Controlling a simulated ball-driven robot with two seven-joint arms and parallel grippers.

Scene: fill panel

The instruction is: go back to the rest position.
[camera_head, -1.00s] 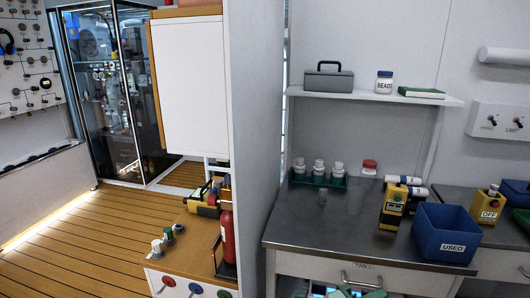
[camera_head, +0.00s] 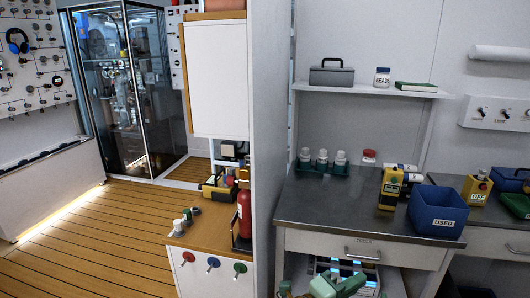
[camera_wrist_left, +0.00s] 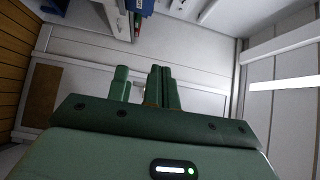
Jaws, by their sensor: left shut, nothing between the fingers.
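My left gripper (camera_head: 350,284) is green and shows at the bottom edge of the head view, in front of the open space under the steel bench. In the left wrist view its two fingers (camera_wrist_left: 163,88) stand close together, shut, with nothing between them. A separate green part (camera_wrist_left: 120,84) stands to their left. The gripper touches nothing that I can see. My right gripper is not in view.
The steel bench (camera_head: 325,208) carries a blue USED bin (camera_head: 437,212), a yellow device (camera_head: 390,190) and a rack of white-capped bottles (camera_head: 321,168). A partition (camera_head: 271,120) divides it from a wooden cabinet with a red extinguisher (camera_head: 243,213). The plank floor (camera_head: 95,240) at left is clear.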

